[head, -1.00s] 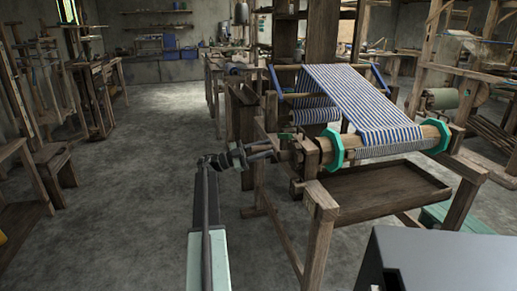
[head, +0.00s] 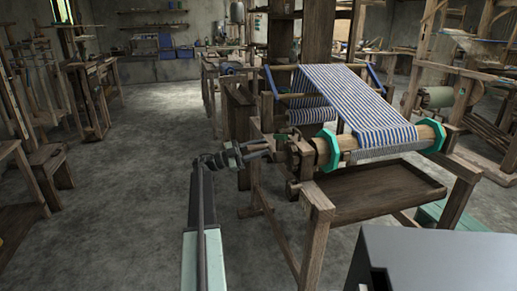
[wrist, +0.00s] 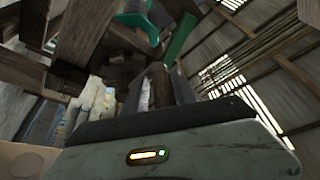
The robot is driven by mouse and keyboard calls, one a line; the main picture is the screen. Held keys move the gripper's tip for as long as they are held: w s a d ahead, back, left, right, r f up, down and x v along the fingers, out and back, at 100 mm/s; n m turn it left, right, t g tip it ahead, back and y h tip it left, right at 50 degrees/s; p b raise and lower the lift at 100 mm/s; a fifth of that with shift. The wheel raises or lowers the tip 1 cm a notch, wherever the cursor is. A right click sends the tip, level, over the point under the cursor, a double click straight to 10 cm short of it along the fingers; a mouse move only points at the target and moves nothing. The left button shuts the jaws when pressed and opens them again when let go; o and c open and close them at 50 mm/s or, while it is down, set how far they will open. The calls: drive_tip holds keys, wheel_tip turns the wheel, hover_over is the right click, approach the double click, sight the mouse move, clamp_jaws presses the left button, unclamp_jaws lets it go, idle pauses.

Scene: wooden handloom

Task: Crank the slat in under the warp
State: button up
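The blue-and-white striped warp (head: 345,95) slopes down to the wooden cloth beam (head: 372,143), which has teal flanges (head: 328,150) at its ends. The crank side of the beam (head: 298,150) is at its left end. My gripper (head: 264,148) reaches in from the left, level with the beam and right beside this end. In the wrist view a brown wooden handle (wrist: 160,86) stands just past my gripper's dark palm, seemingly between the fingers. Whether they are closed on it cannot be told. I cannot make out the slat in either view.
A wooden tray (head: 375,190) sits under the beam, inside the loom frame. A loom post (head: 314,235) stands close to the right of my arm. A grey box (head: 430,260) fills the lower right. The concrete floor (head: 130,200) is clear on the left.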

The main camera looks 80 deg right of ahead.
drive_tip(key=shift+o, duration=0.4)
drive_tip(key=shift+s+a+r, duration=0.1)
drive_tip(key=shift+s+a, duration=0.05)
drive_tip(key=shift+s, duration=0.25)
drive_tip(key=shift+w, duration=0.2)
drive_tip(key=b+v, duration=0.2)
drive_tip(key=v, duration=0.6)
drive_tip(key=shift+b, duration=0.4)
drive_tip(key=shift+w, duration=0.1)
